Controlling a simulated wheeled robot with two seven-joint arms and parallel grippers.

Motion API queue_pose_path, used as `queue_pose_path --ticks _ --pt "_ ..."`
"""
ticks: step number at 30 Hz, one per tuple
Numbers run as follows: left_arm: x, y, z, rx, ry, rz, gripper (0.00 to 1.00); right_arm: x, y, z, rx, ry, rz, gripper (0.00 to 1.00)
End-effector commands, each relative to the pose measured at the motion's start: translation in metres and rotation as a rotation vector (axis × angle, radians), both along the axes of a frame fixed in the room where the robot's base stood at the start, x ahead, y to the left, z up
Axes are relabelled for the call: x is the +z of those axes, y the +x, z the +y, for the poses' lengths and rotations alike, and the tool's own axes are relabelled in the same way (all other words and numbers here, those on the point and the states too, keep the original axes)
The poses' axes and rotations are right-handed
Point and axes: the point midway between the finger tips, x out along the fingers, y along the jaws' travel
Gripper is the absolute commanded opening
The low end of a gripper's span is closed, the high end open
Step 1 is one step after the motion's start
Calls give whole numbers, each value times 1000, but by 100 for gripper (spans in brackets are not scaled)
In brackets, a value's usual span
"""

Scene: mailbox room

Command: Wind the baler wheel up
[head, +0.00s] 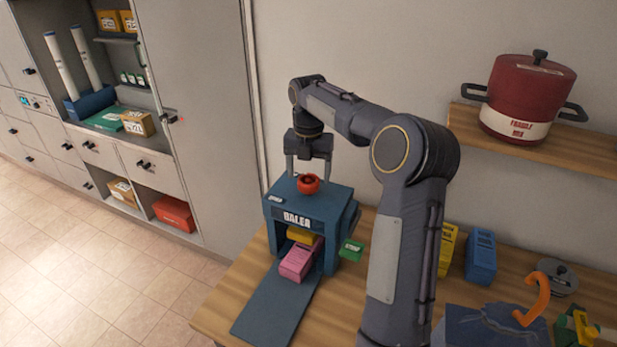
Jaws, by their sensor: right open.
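The blue baler (340,202) stands on the wooden table, with its front open and a flat blue ramp (272,304) sloping down from it. The orange-red wheel (308,183) sits on top of the baler. Pink (297,263) and yellow (301,237) packets lie in the baler's mouth. My right gripper (308,172) points down at the baler top, open, with its fingers apart on the left and right of the wheel. I cannot tell whether they touch it. My left gripper is out of view.
A green block (351,250) is beside the baler. Yellow (446,245) and blue (481,256) boxes, a grey reel (552,277) and an orange hook (537,299) are at right. A red pot (525,95) stands on a wall shelf (590,154). Cabinets are at left.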

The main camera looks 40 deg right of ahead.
Motion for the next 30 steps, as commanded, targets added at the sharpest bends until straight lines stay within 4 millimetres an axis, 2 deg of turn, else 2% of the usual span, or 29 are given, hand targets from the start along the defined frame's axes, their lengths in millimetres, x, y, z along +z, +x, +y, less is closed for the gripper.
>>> queue_pose_path --ticks 6,11,30 --pt "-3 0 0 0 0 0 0 39 1 0 1 -1 -6 74" --pt "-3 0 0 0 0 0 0 55 1 0 2 -1 -4 74" --pt "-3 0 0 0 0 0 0 58 0 0 2 0 -1 74"
